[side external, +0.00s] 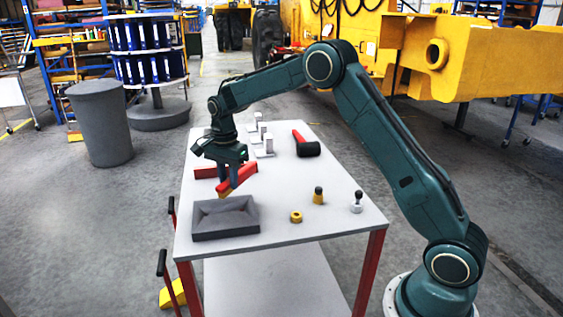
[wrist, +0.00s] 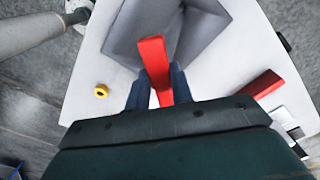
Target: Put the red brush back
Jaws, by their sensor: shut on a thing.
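The red brush (side external: 238,178) has a red body with a yellowish underside. My gripper (side external: 229,181) is shut on it and holds it tilted, apparently above the table, behind the grey tray (side external: 240,231). In the wrist view the brush (wrist: 153,52) runs between the two fingers of my gripper (wrist: 158,84), its far end over the tray (wrist: 128,30). The fingers hide part of the brush. A second red piece (side external: 204,173) lies on the table behind and left of the held brush; it also shows at the right in the wrist view (wrist: 262,84).
White brackets (side external: 264,148) stand at the table's back, beside a black-headed mallet (side external: 307,149) with a red handle. A yellow ring (side external: 296,216), a yellow-based knobbed piece (side external: 318,197) and a white-based one (side external: 356,203) stand front right. The table's middle is clear.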

